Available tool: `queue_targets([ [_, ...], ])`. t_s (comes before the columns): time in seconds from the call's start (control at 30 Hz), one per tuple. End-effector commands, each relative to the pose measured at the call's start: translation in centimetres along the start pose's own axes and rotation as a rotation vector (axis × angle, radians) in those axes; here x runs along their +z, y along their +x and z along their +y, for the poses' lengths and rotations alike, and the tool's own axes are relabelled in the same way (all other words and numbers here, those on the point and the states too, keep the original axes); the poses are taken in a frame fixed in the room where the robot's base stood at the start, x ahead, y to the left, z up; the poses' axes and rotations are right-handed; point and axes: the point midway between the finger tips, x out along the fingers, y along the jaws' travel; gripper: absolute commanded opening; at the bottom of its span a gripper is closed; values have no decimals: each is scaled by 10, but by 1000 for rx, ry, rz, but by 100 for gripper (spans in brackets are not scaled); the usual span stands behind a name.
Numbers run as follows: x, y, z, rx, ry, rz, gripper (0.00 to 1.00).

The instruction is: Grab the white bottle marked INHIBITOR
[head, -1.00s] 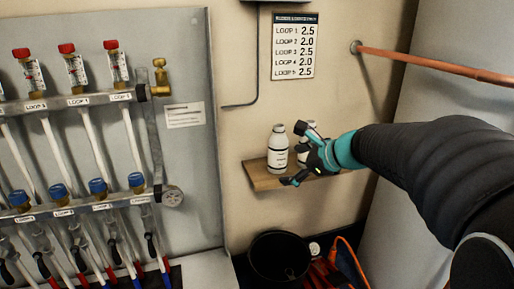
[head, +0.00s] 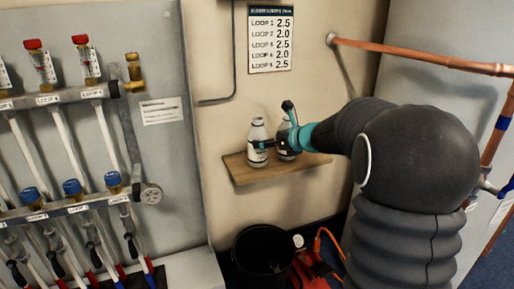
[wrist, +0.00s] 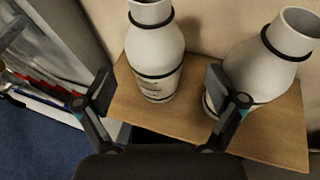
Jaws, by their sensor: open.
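Two white bottles with dark bands stand on a wooden wall shelf (head: 245,174). The left bottle (head: 257,150) also shows in the wrist view (wrist: 152,48). The right bottle (head: 285,152) is partly hidden behind my gripper in the head view, and shows at the right of the wrist view (wrist: 262,66). Label print is too small to read, so I cannot tell which is INHIBITOR. My gripper (head: 277,126) is open and empty at the bottles. In the wrist view, its fingers (wrist: 160,92) lie either side of the left bottle's outline; the right finger overlaps the right bottle. Contact is unclear.
A manifold panel with gauges and pipes (head: 90,110) stands left of the shelf. A black bucket (head: 263,252) and red-orange items (head: 315,270) are below. A copper pipe (head: 420,54) runs above my arm. A loop chart (head: 271,38) hangs above the shelf.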

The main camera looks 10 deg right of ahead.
Motion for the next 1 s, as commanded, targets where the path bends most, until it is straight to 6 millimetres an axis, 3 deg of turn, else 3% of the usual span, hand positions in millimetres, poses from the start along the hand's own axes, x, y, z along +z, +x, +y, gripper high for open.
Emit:
queue_targets([
  [0.23, -2, 13, 2, 1, 1, 0, 95],
  [0.53, -6, 52, 6, 1, -1, 0, 95],
  [0.8, -6, 55, 5, -1, 0, 0, 95],
  [1.0, -6, 55, 5, 0, 0, 0, 45],
])
